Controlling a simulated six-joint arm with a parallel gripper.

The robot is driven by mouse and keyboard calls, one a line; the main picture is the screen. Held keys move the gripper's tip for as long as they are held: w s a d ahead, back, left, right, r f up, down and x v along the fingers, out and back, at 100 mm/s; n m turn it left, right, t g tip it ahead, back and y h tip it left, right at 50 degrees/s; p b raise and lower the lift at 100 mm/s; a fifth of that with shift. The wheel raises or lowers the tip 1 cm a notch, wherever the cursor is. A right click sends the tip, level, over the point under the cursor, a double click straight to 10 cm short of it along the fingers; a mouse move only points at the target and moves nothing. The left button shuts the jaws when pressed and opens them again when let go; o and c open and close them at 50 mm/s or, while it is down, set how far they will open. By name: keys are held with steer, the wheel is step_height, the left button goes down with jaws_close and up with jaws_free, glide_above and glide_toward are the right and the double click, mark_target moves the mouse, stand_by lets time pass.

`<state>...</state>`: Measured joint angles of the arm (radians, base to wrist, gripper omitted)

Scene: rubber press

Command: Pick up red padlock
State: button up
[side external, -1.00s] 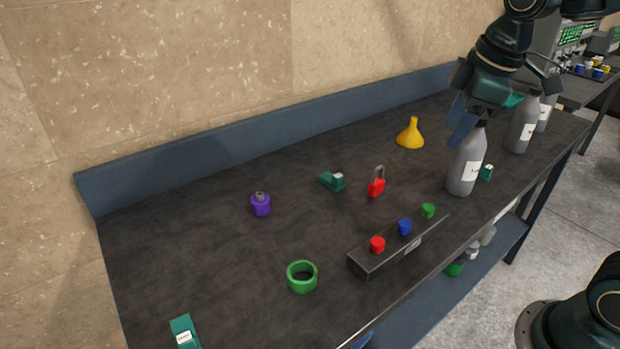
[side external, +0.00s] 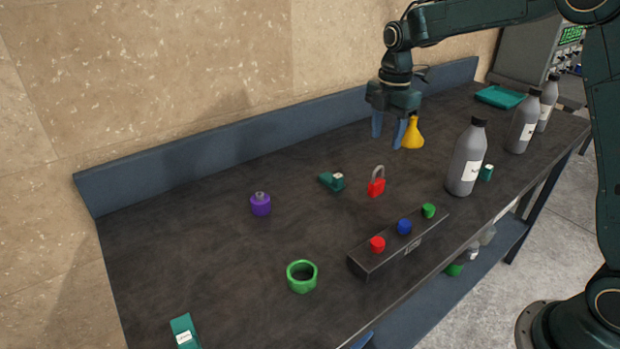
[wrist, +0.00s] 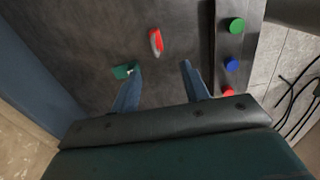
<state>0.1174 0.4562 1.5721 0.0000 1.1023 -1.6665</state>
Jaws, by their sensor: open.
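The red padlock (side external: 376,187) stands on the dark bench top near its middle, with its grey shackle up. It also shows in the wrist view (wrist: 156,42), beyond the fingertips and roughly between their lines. My gripper (side external: 388,137) is open and empty, with its blue fingers pointing down.
A green box (side external: 332,181) lies left of the padlock. A button panel (side external: 370,262) with red, blue and green buttons is in front of it. Grey bottles (side external: 466,160) stand at right. A blue ledge (side external: 250,145) runs behind.

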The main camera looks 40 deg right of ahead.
steer(key=shift+w+d+f, duration=0.1)
steer(key=shift+w+f, duration=0.2)
steer(key=shift+f, duration=0.1)
glide_above(377, 181)
step_height(377, 181, down, 8)
steer(key=shift+s+f, duration=0.1)
steer(key=shift+s, duration=0.05)
steer(key=shift+f, duration=0.2)
steer(key=shift+f, duration=0.1)
steer(key=shift+w+d+f, duration=0.1)
steer(key=shift+f, duration=1.15)
steer(key=shift+w+f, duration=0.1)
steer(key=shift+f, duration=1.15)
steer(key=shift+c, duration=0.3)
jaws_close()
